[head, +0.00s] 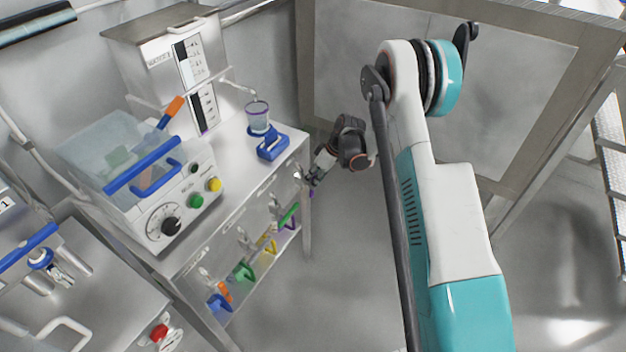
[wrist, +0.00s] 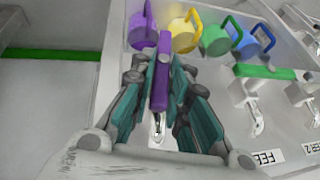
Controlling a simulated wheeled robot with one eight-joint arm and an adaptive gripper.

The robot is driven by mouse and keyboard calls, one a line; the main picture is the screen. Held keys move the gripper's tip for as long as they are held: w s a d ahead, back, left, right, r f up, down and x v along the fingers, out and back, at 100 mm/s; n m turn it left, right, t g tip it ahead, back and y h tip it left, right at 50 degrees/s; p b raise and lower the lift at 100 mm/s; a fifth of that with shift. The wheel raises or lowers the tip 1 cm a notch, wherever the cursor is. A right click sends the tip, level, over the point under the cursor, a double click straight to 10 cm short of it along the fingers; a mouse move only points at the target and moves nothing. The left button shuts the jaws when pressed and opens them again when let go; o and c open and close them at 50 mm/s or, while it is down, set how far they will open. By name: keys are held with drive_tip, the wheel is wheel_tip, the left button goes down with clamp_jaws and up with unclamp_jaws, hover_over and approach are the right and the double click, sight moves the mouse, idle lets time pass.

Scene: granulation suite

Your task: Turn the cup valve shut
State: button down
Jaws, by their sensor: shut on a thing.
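My gripper (wrist: 160,95) is shut on a purple lever handle (wrist: 161,75), with a finger on each side of it. The lever points away from the wrist, up the picture, and a metal valve fitting (wrist: 158,128) shows below it. No label on this valve is readable, so I cannot tell from lettering whether it is the cup valve. In the head view, my gripper (head: 318,172) is at the right end of the bench front, and the fingers hide most of the lever. A purple cup (wrist: 143,30) is just beyond the lever in the wrist view.
A green lever (wrist: 265,72) lies crosswise on the neighbouring valve. Yellow (wrist: 184,36), green (wrist: 214,40) and blue (wrist: 248,48) cups are in a row beyond. A blue stand (head: 272,143) with a clear beaker (head: 257,115) is on the bench top. Open floor lies right of the bench.

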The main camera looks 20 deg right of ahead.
drive_tip(key=shift+w+d+f+m+g+y, duration=0.15)
drive_tip(key=shift+w+m+g+y, duration=0.1)
drive_tip(key=shift+g+y, duration=0.5)
drive_tip(key=shift+w+d+f+m+g+y, duration=0.1)
drive_tip(key=shift+d+m+g+y, duration=0.1)
drive_tip(key=shift+g+y, duration=0.55)
drive_tip(key=shift+w+d+f+m+g+y, duration=0.15)
drive_tip(key=shift+w+m+g+y, duration=0.1)
drive_tip(key=shift+g+y, duration=0.5)
drive_tip(key=shift+y, duration=0.35)
drive_tip(key=c, duration=1.5)
unclamp_jaws()
drive_tip(key=v, duration=1.2)
drive_tip(key=shift+s+r, duration=0.1)
drive_tip(key=shift+s, duration=0.1)
